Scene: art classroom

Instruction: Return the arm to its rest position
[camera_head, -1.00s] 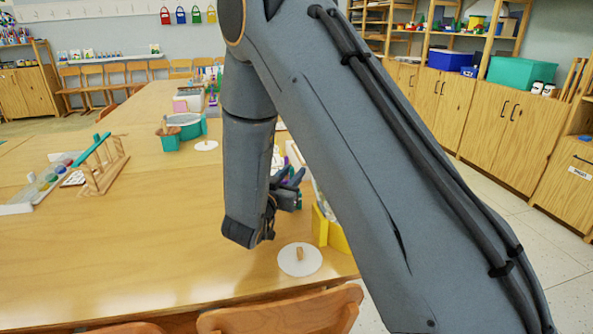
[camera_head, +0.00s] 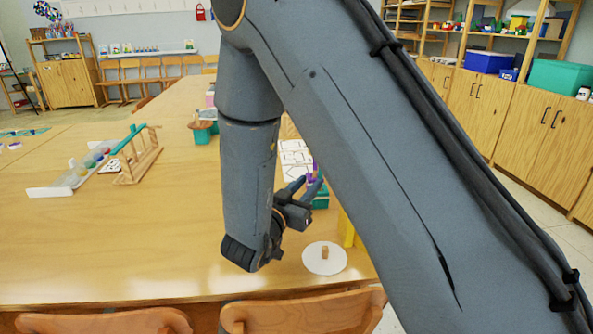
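My arm crosses the picture from the lower right to the top centre and bends down over the wooden table (camera_head: 100,235). My gripper (camera_head: 310,183) is near the table's right part, with its two fingers spread apart and pointing up and to the right. I see nothing held between them. The arm hides part of the table and whatever lies behind it.
A white disc (camera_head: 318,266) with a small wooden block (camera_head: 324,252) lies just below the gripper. A yellow object (camera_head: 346,228) and a teal container (camera_head: 321,197) are close by. A wooden rack (camera_head: 139,160) and paint tray (camera_head: 75,178) are left. Chairs (camera_head: 300,312) line the front edge.

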